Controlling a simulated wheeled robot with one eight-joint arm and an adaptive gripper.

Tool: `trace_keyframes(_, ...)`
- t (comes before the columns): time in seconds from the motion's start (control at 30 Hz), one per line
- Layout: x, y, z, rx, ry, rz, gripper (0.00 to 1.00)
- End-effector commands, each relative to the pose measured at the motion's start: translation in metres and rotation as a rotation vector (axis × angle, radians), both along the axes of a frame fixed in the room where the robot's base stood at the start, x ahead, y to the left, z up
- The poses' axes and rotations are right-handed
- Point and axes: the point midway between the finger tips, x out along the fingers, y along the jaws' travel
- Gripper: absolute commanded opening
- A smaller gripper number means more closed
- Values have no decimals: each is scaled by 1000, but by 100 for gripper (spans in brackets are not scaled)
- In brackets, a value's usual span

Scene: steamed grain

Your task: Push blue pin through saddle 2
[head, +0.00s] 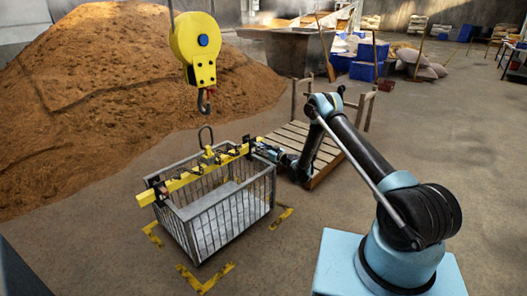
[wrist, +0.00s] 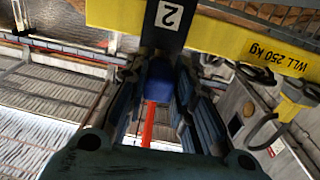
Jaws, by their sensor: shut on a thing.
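The blue pin (wrist: 160,80) is between the fingers of my gripper (wrist: 158,88) in the wrist view, and the gripper is shut on it. The pin's upper end is at the lower edge of the black saddle 2 (wrist: 168,22), which has a white plate reading 2. How far the pin is into the saddle is hidden. The saddle is at the yellow beam (wrist: 225,38). In the head view my gripper (head: 266,151) is at the right end of the yellow beam (head: 184,180), and the pin is too small to make out there.
The beam lies across a grey wire cage (head: 222,222), with yellow and black floor marks around it. A yellow hoist block (head: 195,47) with a hook (head: 204,101) hangs above. A wooden pallet cart (head: 300,142) stands behind my gripper. A grain heap (head: 110,85) fills the left.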

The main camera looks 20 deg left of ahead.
Motion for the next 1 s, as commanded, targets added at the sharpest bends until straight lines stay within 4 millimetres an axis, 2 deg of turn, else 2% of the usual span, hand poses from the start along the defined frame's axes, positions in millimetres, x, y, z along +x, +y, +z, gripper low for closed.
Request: trace_keyframes(1.0, 11, 14, 0, 0, 0, -10, 0)
